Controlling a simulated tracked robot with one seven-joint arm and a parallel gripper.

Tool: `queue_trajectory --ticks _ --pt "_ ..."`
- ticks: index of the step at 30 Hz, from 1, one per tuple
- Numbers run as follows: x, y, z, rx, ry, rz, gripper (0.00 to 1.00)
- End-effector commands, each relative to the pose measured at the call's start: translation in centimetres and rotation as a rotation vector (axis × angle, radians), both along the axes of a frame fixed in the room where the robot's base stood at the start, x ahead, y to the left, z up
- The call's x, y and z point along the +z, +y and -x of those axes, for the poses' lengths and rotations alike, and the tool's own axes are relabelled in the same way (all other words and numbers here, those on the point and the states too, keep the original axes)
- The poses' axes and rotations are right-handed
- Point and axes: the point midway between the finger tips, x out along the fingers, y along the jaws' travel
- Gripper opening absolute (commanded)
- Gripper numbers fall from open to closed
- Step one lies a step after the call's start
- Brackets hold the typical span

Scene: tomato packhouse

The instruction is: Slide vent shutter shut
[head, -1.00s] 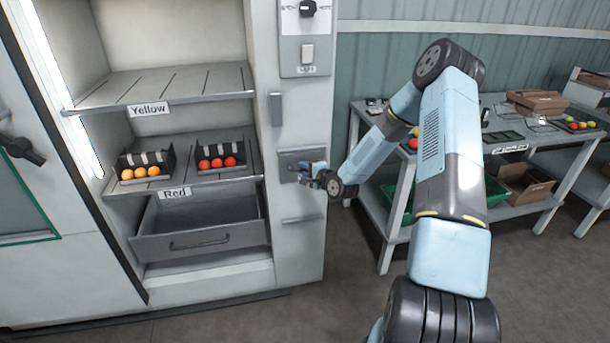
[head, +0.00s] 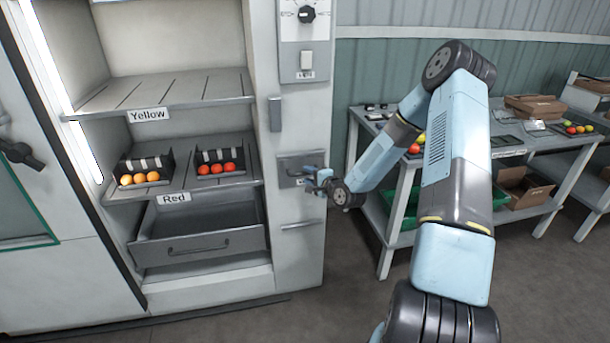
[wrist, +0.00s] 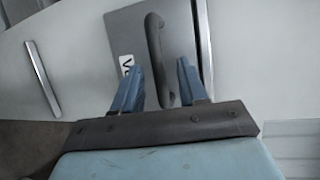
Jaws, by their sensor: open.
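The vent shutter (head: 290,165) is a grey metal plate on the cabinet's right-hand panel. In the wrist view the shutter plate (wrist: 180,35) carries a curved dark bar handle (wrist: 154,45) and a white label, partly hidden, starting with "V". My gripper (head: 315,175) is open in front of the plate. In the wrist view my gripper (wrist: 158,68) has its two blue fingers on either side of the handle's lower part, as seen from behind. I cannot tell whether a finger touches the handle. The head view hides part of the plate behind my gripper.
A cabinet holds a "Yellow" shelf (head: 200,92) and a "Red" shelf with two tomato punnets, above a grey drawer (head: 200,245). A dial (head: 307,14) and a switch (head: 306,62) sit above the shutter. A table (head: 375,125) with produce stands right, behind my arm.

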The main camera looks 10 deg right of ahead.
Motion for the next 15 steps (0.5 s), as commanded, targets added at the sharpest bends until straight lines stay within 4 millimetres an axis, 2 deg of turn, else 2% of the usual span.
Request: queue_trajectory --ticks 9,15 --pt "1.1 -2.6 5.8 -0.002 0.001 0.001 0.42" --pt "1.6 -3.6 8.3 -0.001 0.000 0.001 0.42"
